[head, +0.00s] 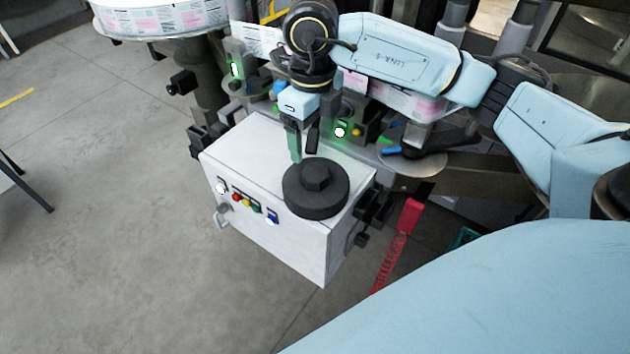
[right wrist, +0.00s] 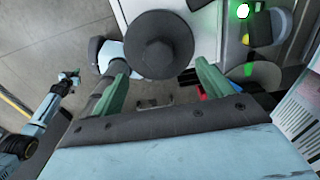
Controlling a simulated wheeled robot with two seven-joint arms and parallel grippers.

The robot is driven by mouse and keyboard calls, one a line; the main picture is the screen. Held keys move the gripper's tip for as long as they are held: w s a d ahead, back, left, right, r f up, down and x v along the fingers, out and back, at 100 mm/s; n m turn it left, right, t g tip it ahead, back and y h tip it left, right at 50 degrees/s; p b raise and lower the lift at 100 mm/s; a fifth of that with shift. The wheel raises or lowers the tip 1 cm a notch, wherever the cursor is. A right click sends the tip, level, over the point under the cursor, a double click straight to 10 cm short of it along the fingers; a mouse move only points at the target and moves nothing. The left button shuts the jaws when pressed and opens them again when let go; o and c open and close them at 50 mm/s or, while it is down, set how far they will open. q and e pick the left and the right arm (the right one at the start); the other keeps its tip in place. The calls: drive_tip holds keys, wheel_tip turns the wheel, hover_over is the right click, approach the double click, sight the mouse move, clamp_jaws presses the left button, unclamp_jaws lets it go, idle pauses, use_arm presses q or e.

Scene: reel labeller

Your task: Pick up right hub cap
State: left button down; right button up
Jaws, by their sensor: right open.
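The right hub cap (head: 316,188) is a dark grey round disc with a raised knob in its middle. It lies on top of the white cabinet (head: 250,160), near the right edge. In the right wrist view the hub cap (right wrist: 158,45) shows beyond and between the green fingertips. My right gripper (head: 303,150) points down at the far side of the hub cap, open and empty. In the right wrist view the jaws (right wrist: 160,80) are wide apart with nothing between the pads. I cannot tell if a finger touches the disc. My left gripper is not in the head view.
The cabinet front has several coloured buttons (head: 250,205) and a handle. A labeller with a green-lit panel (head: 345,131) stands behind. A large reel of labels (head: 160,18) is at the upper left. A red part (head: 410,216) is right of the cabinet.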

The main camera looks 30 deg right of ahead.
sight(316, 172)
wheel_tip(316, 172, down, 3)
drive_tip(key=shift+f, duration=0.2)
drive_tip(key=f, duration=0.2)
drive_tip(key=s+f+p, duration=0.1)
drive_tip(key=f, duration=0.1)
drive_tip(key=shift+f, duration=0.65)
drive_tip(key=c, duration=1.3)
